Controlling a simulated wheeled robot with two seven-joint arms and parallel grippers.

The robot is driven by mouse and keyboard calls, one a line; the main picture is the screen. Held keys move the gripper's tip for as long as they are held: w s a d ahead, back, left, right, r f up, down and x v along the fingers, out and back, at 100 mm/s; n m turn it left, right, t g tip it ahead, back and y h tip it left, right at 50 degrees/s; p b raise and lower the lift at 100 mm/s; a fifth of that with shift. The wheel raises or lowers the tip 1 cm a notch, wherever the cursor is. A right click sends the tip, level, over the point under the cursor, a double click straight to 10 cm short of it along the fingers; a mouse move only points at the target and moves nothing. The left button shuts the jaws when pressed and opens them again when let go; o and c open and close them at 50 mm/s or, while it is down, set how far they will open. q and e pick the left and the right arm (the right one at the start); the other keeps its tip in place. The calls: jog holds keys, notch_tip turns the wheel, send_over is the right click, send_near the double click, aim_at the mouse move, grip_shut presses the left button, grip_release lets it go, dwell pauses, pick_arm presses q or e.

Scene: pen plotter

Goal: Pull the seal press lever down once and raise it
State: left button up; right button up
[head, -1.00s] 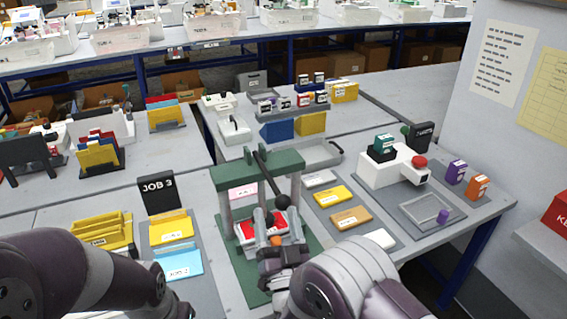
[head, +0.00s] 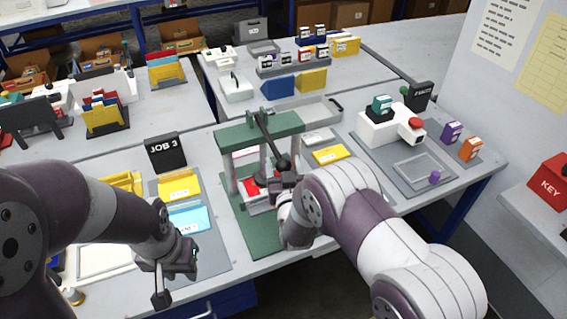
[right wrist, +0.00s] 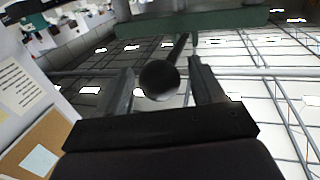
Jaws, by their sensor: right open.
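The seal press (head: 262,128) has a green frame with grey posts on a green base plate. Its dark lever (head: 268,138) slopes down toward me and ends in a black ball knob (head: 283,161). My right gripper (head: 284,181) is just below the knob. In the right wrist view the knob (right wrist: 159,80) sits between the two open fingers (right wrist: 160,92), and I see no clear contact. A red and white piece (head: 251,186) lies inside the press, partly hidden by the gripper. My left gripper (head: 172,275) hangs low at the left; its opening is unclear.
Left of the press are yellow and blue cards (head: 187,218) and a JOB 3 sign (head: 166,152). Right of it are a yellow card (head: 331,154) and a white machine with a red button (head: 416,124). Behind it is a grey tray (head: 300,110).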

jog(key=shift+w, duration=0.1)
grip_shut()
jog(key=r+g+p, duration=0.1)
jog(key=r+p, duration=0.2)
jog(key=p, duration=0.1)
jog(key=r+g+p, duration=0.1)
jog(key=r+p, duration=0.2)
jog(key=r+n+g+p, duration=0.1)
jog(key=r+g+p, duration=0.1)
jog(key=r+p, duration=0.1)
jog(key=shift+w+a+r+h+p, duration=0.15)
jog(key=shift+w+h+p, duration=0.15)
jog(key=shift+p, duration=0.55)
jog(key=w+a+r+g+p, duration=0.1)
jog(key=w+r+p, duration=0.2)
jog(key=r+p, duration=0.2)
jog(key=shift+w+a+r+g, duration=0.15)
jog(key=shift+w+r+g, duration=0.2)
jog(key=shift+r, duration=0.4)
grip_release()
jog(key=shift+f, duration=0.2)
